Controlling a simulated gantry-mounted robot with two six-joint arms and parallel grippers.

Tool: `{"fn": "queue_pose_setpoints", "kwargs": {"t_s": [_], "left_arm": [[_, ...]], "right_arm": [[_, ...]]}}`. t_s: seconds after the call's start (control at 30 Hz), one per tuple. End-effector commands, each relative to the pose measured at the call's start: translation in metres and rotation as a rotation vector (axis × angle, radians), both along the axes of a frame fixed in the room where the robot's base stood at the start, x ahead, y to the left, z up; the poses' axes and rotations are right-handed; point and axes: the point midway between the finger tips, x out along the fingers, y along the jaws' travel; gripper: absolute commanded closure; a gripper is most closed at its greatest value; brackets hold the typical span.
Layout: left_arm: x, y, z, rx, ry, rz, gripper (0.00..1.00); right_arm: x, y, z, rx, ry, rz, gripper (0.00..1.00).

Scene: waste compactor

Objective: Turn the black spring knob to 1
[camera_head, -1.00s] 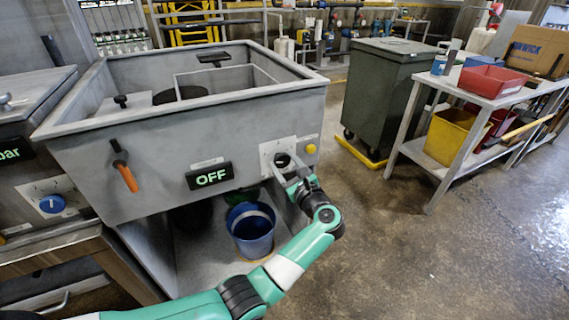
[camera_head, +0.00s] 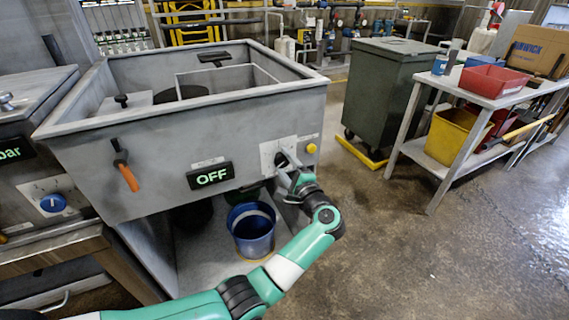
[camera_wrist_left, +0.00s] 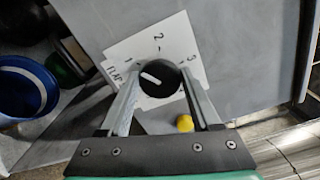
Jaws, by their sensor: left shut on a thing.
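The black knob (camera_wrist_left: 158,88) sits on a white plate marked 1, 2 and 3. Its white pointer line slants left and slightly up, toward the side of the 1. My left gripper (camera_wrist_left: 147,66) has one finger on each side of the knob and is shut on it. In the head view, the left gripper (camera_head: 287,163) is at the white plate (camera_head: 268,152) on the grey compactor's front, right of the OFF display. There the fingers mostly hide the knob. My right gripper is in neither view.
A yellow button (camera_head: 311,148) sits just right of the plate. An orange-handled lever (camera_head: 128,176) hangs on the left of the compactor front. A blue bucket (camera_head: 252,230) stands below. A green bin (camera_head: 388,92) and a shelf with tubs (camera_head: 480,98) stand right; the floor between is clear.

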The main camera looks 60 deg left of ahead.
Motion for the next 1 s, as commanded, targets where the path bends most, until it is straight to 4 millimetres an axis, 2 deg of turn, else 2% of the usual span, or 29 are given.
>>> {"fn": "queue_pose_setpoints", "kwargs": {"t_s": [0.33,0.87,0.9,1.0], "left_arm": [[-0.0003,0.0,0.0009,-0.001,-0.16,0.001,0.92],[-0.0003,0.0,0.0009,-0.002,-0.192,0.001,0.92],[-0.0003,0.0,0.0009,-0.002,-0.191,0.001,0.34],[-0.0003,0.0,0.0006,-0.003,-0.191,0.001,0.16]], "right_arm": [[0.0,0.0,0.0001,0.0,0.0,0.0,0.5],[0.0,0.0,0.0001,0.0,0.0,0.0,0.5],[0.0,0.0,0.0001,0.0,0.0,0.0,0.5],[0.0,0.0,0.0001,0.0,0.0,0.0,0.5]]}}
